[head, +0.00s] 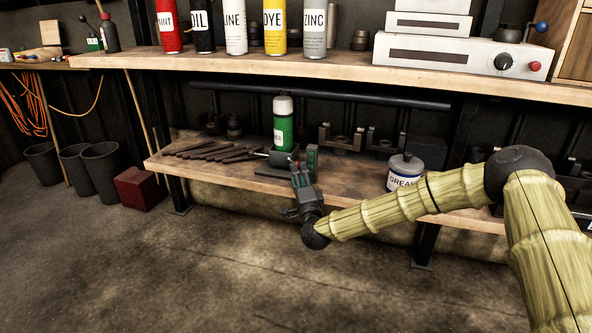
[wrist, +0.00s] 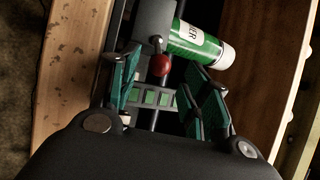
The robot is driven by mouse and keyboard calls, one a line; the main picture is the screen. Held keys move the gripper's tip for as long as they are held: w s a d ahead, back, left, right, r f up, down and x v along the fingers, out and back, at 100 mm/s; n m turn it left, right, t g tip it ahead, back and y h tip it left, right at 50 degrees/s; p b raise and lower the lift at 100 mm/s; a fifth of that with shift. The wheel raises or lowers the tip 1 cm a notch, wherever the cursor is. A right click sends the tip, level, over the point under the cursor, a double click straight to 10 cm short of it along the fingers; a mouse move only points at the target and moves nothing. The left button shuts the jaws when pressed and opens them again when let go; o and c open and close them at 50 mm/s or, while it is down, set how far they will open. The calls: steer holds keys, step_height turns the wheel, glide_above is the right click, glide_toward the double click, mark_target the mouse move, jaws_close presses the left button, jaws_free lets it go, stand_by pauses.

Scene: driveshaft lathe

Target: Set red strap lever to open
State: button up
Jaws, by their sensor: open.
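A red ball knob (wrist: 160,65) shows in the wrist view, taken to be the end of the red strap lever. Dark parts lie behind and above it; the lever's arm is mostly hidden. My gripper (wrist: 158,72) is open, with one green-padded finger on each side of the knob. I cannot tell whether either finger touches it. In the head view my gripper (head: 299,171) is at the front edge of the lower shelf, beside a dark fixture (head: 277,170). The red knob cannot be made out there.
A green spray can (head: 283,125) stands just behind the fixture and shows close to the right finger in the wrist view (wrist: 198,45). Dark rods (head: 215,152) lie left on the lower shelf (head: 330,187). A grease tin (head: 403,172) stands right. The upper shelf (head: 330,70) overhangs.

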steer(key=shift+b+x, duration=0.65)
steer(key=shift+x, duration=1.95)
jaws_close()
